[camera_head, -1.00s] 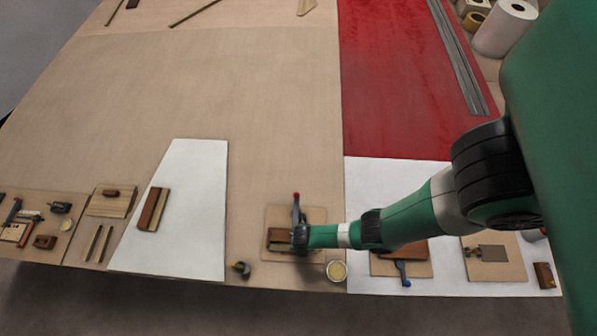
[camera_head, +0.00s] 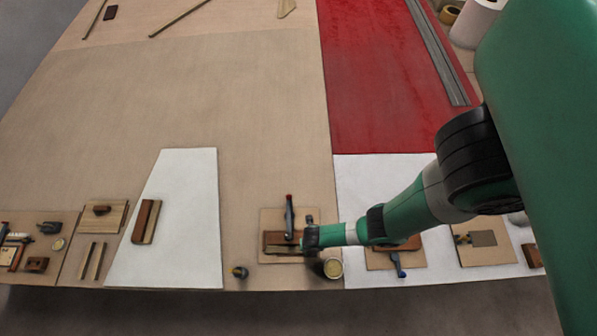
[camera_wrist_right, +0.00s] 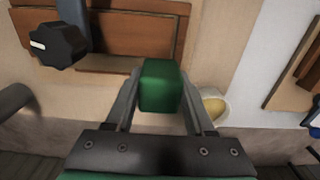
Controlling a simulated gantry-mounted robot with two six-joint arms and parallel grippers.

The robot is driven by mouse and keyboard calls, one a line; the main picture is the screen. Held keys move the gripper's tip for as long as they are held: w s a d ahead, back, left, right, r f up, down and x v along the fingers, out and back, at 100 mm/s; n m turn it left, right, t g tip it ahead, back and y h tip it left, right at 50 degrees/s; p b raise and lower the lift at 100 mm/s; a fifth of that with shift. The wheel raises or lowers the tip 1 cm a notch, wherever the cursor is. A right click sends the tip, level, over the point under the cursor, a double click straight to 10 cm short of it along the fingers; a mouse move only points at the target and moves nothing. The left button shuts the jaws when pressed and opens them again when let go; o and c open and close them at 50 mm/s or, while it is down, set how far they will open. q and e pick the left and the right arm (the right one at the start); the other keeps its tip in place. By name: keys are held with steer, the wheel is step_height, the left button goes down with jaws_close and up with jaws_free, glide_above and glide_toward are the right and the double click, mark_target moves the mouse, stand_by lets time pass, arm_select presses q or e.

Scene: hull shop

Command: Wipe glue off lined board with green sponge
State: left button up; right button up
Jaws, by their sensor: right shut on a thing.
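My right gripper (camera_wrist_right: 160,88) is shut on a green sponge (camera_wrist_right: 160,85), a small block held between its two fingers. In the head view my right arm reaches in from the right, and its wrist covers the sponge. The gripper is over the front right part of a light board (camera_head: 273,223) with reddish-brown wood pieces and a clamp (camera_head: 289,215) on it. In the wrist view the sponge overlaps the front of the brown wood (camera_wrist_right: 115,65); contact cannot be told. Neither lines nor glue can be clearly made out on the board. My left gripper is out of view.
A round pot with yellowish contents (camera_head: 333,268) stands just right of the gripper. A small dark object (camera_head: 240,272) lies left of the board. Another board with a blue-handled clamp (camera_head: 398,265) lies to the right.

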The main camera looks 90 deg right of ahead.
mark_target(297, 251)
steer(key=shift+w+f+b, duration=0.25)
steer(key=shift+w+b, duration=0.3)
steer(key=shift+w, duration=0.45)
jaws_close()
steer(key=shift+w+a+r+b, duration=0.1)
steer(key=shift+w+a+b, duration=0.1)
steer(key=shift+w, duration=0.55)
steer(key=shift+w+a+r+b, duration=0.1)
steer(key=shift+w+b, duration=0.05)
steer(key=shift+w, duration=0.55)
